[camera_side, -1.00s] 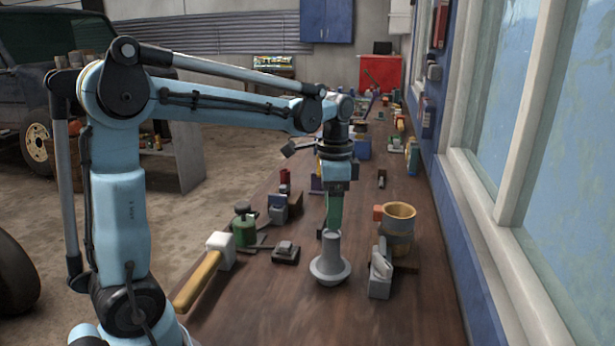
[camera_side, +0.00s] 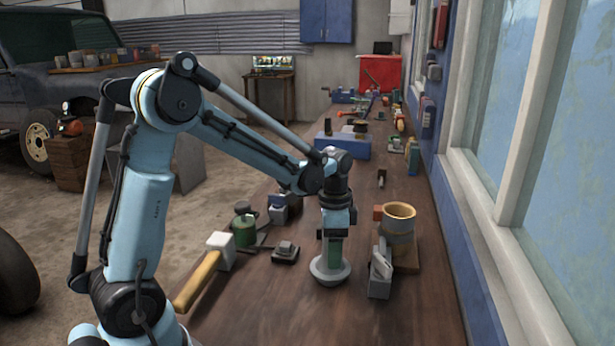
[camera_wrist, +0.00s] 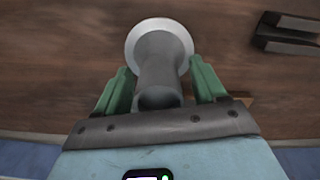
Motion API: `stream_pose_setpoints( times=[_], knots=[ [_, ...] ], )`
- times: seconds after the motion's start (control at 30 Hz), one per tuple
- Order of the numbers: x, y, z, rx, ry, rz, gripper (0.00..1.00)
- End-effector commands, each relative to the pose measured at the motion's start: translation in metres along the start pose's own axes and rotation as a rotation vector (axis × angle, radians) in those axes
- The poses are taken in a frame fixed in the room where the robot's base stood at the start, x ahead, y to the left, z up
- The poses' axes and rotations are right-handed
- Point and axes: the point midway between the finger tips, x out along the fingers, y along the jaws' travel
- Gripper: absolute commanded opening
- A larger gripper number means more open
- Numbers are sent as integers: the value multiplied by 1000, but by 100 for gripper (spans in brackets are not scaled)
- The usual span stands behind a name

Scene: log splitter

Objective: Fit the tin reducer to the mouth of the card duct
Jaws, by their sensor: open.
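The tin reducer (camera_side: 330,276) is a grey piece with a wide round flange and a narrower neck. It stands flange-down on the bench, neck up. My gripper (camera_side: 332,256) points down over it, with its green fingers around the neck and hiding most of it in the side view. In the wrist view the open green fingers of my gripper (camera_wrist: 161,70) lie on either side of the reducer's neck (camera_wrist: 160,62), with narrow gaps showing. The card duct (camera_side: 398,224) is a tan tube with an open round mouth facing up, to the right of the reducer.
A grey metal block-like tool (camera_side: 380,275) stands close to the right of the reducer. A mallet (camera_side: 208,268) with a yellow handle, a small dark block (camera_side: 285,252) and a green canister (camera_side: 243,231) are to the left. The front of the bench is clear.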

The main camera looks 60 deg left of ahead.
Motion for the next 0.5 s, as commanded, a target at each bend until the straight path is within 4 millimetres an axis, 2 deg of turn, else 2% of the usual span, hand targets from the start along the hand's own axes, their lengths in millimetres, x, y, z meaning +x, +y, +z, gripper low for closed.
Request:
stream_pose_setpoints(
  times=[0.17,0.43,0.5],
  knots=[
    [15,0,0,0,1,0,70],
    [17,0,0,0,1,0,70],
    [17,0,0,0,1,0,60]
  ],
)
